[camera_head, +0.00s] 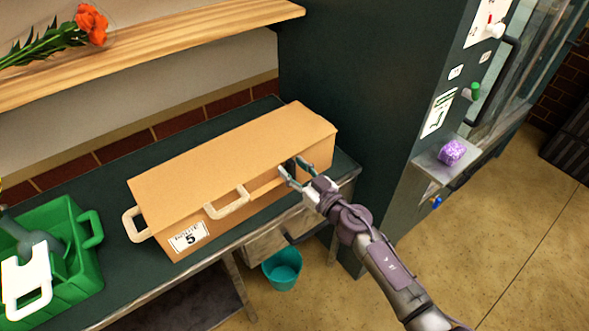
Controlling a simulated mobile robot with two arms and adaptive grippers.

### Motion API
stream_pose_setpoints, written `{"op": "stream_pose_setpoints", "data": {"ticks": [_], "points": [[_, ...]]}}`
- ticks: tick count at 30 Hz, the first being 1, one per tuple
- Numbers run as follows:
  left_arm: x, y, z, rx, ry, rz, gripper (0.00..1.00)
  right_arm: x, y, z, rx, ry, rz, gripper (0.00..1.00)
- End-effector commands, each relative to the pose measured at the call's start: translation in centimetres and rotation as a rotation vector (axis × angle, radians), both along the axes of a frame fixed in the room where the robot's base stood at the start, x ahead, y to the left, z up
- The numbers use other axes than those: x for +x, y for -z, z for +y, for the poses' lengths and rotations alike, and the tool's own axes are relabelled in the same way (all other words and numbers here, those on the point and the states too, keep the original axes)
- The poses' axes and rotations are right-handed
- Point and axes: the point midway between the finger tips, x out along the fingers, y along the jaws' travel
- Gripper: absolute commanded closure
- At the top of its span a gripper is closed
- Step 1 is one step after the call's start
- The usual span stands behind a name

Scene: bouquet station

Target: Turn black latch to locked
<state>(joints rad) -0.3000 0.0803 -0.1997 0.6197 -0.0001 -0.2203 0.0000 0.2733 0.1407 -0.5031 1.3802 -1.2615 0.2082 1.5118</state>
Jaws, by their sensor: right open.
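An orange-tan box (232,160) with pale handles and a label reading 5 lies closed on the dark green bench. My right gripper (291,173) is open at the right part of the box's front side, with its fingers against or just in front of it. A small dark part shows between the fingers; it may be the black latch, but the fingers cover most of it. Whether it is turned to locked cannot be told. My left gripper is out of view.
A green crate (90,268) stands on the bench (115,262) at left. A dark green cabinet (385,75) with colored knobs rises at right; a purple item (452,152) sits on its ledge. A teal bucket (283,275) is below. A wooden shelf (180,52) holds orange flowers (91,24).

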Motion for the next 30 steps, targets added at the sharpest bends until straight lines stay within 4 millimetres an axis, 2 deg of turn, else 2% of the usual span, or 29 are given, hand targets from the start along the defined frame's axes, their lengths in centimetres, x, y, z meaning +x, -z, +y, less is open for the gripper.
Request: {"op": "stream_pose_setpoints", "data": {"ticks": [3,9,12,23,30], "points": [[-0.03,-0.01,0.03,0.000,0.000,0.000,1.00,-0.01,-0.01,-0.02,0.000,0.000,0.000,0.54],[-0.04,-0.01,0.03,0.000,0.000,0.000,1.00,-0.02,-0.01,-0.04,0.000,0.000,0.000,0.87],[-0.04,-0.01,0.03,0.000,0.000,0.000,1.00,-0.03,0.00,-0.05,0.000,0.000,0.000,1.00],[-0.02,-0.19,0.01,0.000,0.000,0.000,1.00,-0.09,-0.05,0.02,-0.035,0.000,-0.028,1.00],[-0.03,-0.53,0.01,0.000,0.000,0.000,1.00,-0.28,-0.02,0.26,-0.150,0.000,-0.118,1.00]]}}
